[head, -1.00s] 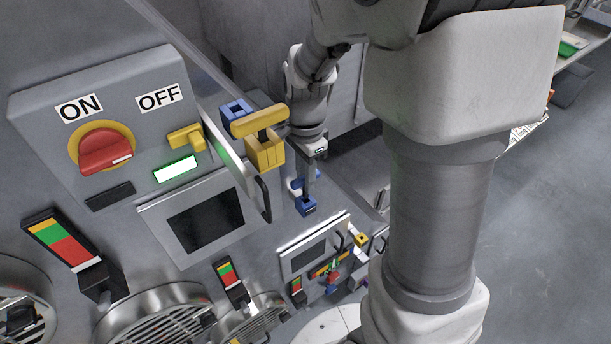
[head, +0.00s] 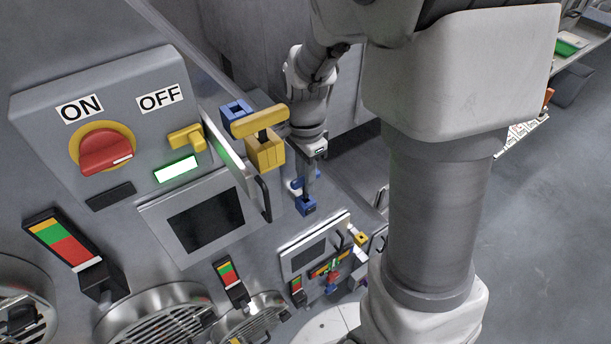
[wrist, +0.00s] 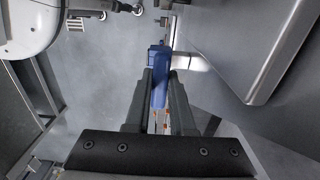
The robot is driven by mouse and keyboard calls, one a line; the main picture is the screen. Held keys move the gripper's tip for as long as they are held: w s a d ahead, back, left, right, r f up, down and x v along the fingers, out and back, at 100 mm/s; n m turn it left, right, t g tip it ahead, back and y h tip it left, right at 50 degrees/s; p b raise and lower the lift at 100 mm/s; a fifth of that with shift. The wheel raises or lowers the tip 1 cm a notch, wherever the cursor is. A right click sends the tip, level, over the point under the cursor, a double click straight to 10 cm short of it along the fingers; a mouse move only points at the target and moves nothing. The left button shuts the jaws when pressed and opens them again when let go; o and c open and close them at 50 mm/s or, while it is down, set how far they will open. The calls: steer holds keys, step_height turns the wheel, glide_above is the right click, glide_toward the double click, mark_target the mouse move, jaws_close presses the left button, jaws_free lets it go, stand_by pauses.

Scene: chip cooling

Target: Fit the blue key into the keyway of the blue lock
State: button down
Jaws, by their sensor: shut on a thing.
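The blue lock (head: 236,112) is a small blue block with a dark opening, behind the yellow lock at the edge of the machine. My gripper (wrist: 160,88) is shut on the blue key (wrist: 158,72), which sticks out beyond the fingertips in the wrist view. In the head view the gripper hangs to the right of the blue lock and apart from it, with the blue key (head: 306,207) at its lower end. The fingers hide part of the key. The wrist view does not clearly show the blue lock.
The yellow lock (head: 266,155) with a yellow T-shaped key (head: 260,122) stands between the blue lock and the camera. A panel with a red knob (head: 105,152) is at the left. A smaller panel (head: 313,250) with coloured parts lies below the gripper. Open floor (head: 535,230) is at the right.

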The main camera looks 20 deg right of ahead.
mark_target(306, 197)
steer(key=shift+f+b, duration=1.45)
steer(key=shift+f, duration=0.6)
steer(key=c, duration=0.7)
jaws_free()
step_height(306, 197, up, 18)
steer(key=shift+f+p, duration=0.25)
steer(key=shift+p, duration=0.05)
